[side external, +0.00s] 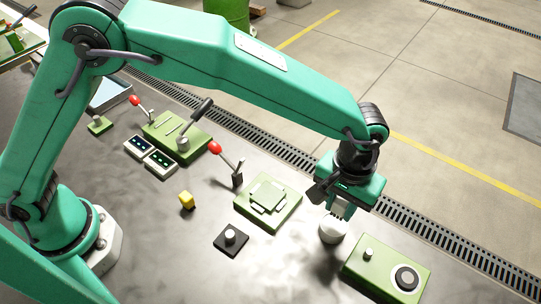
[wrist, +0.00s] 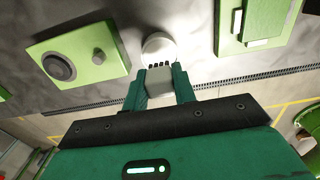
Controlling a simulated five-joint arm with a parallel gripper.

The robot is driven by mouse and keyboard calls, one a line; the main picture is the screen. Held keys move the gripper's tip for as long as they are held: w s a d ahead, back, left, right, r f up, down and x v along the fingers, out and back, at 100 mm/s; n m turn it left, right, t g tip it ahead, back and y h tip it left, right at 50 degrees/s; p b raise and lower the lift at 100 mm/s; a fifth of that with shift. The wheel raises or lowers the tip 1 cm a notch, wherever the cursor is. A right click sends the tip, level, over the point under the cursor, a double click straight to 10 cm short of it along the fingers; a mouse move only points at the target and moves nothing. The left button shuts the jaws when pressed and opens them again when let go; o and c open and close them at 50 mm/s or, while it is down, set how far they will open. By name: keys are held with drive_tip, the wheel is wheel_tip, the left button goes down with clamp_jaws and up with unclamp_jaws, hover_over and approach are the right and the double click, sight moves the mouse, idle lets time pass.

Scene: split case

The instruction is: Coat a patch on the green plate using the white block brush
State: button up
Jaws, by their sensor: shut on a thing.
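My gripper (side external: 345,203) is shut on the white block brush (side external: 340,211), over the right part of the bench. In the wrist view the brush (wrist: 160,79) sits between the two fingers, with dark bristles at its far end. The bristles overlap the white round cup (wrist: 160,46) in that view. The cup (side external: 332,232) stands just below the brush in the side view; I cannot tell whether the bristles touch it or are inside. The green plate (side external: 246,211), with a paler raised square on it, lies left of the cup. Part of it shows in the wrist view (wrist: 229,20).
A green box (side external: 358,277) with a round dial and a knob stands right of the cup. A slotted grate runs behind.

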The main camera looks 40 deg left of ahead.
sight(337, 217)
drive_tip(key=shift+f, duration=1.55)
drive_tip(key=shift+f, duration=0.65)
idle(1.5)
drive_tip(key=shift+r, duration=0.1)
drive_tip(key=shift+r, duration=3.55)
drive_tip(key=shift+w+a+r, duration=0.1)
drive_tip(key=shift+w+a, duration=0.2)
drive_tip(key=shift+a, duration=0.15)
drive_tip(key=w+a+r, duration=0.2)
drive_tip(key=w+a, duration=0.1)
drive_tip(key=a, duration=0.6)
drive_tip(key=w+a+r, duration=0.3)
drive_tip(key=a, duration=0.5)
drive_tip(key=s+a+r, duration=0.1)
drive_tip(key=a, duration=0.9)
drive_tip(key=s+a+r, duration=0.1)
drive_tip(key=a+r, duration=0.1)
drive_tip(key=a, duration=0.9)
drive_tip(key=shift+s+a+r, duration=0.3)
drive_tip(key=shift+s, duration=0.05)
